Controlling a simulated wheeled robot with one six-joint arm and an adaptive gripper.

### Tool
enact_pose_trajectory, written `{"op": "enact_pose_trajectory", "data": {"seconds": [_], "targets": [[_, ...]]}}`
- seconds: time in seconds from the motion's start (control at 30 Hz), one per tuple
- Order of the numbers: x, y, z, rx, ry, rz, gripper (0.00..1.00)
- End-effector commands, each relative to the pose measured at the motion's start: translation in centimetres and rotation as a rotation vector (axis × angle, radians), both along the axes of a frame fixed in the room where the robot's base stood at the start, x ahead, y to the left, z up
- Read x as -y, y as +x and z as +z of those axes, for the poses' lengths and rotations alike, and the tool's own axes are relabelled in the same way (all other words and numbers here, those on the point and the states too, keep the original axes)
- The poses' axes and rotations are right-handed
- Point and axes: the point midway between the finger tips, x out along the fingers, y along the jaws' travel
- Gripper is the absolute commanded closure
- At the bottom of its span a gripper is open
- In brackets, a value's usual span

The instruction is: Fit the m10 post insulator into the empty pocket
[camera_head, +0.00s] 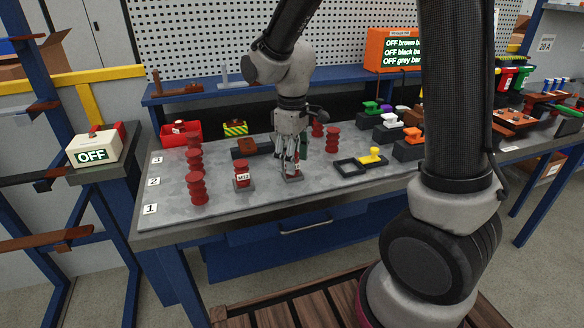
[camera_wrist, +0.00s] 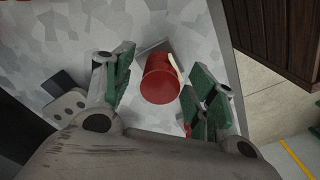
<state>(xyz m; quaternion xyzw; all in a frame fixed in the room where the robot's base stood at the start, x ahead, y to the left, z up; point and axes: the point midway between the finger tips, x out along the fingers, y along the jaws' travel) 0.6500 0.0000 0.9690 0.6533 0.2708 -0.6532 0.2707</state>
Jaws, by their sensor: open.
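My gripper (camera_head: 290,168) is open and low over the grey mat, its fingers around a red post insulator. In the wrist view the red insulator (camera_wrist: 160,80) stands between the green finger pads of my gripper (camera_wrist: 158,100), with gaps to both sides. A grey holder (camera_wrist: 150,50) shows behind it, and a pale label edge shows at its side; I cannot read it. In the head view the base of this holder (camera_head: 292,178) shows under the fingers. Left of it, a red insulator (camera_head: 242,172) labelled M12 stands in another grey holder (camera_head: 243,186).
Several red insulators stand at the left (camera_head: 197,188) beside cards 1, 2 and 3, and two more stand behind my gripper at right (camera_head: 333,139). A black frame with a yellow piece (camera_head: 371,157) lies right. A red bin (camera_head: 181,133) stands at the back left.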

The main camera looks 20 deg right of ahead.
Motion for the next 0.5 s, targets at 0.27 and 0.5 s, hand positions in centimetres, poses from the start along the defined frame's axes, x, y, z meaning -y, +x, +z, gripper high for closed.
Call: {"op": "enact_pose_trajectory", "data": {"seconds": [0.27,0.5], "targets": [[0.00,0.00,0.04,0.000,0.000,0.000,0.67],[0.00,0.01,0.07,0.000,0.000,0.000,0.99]]}}
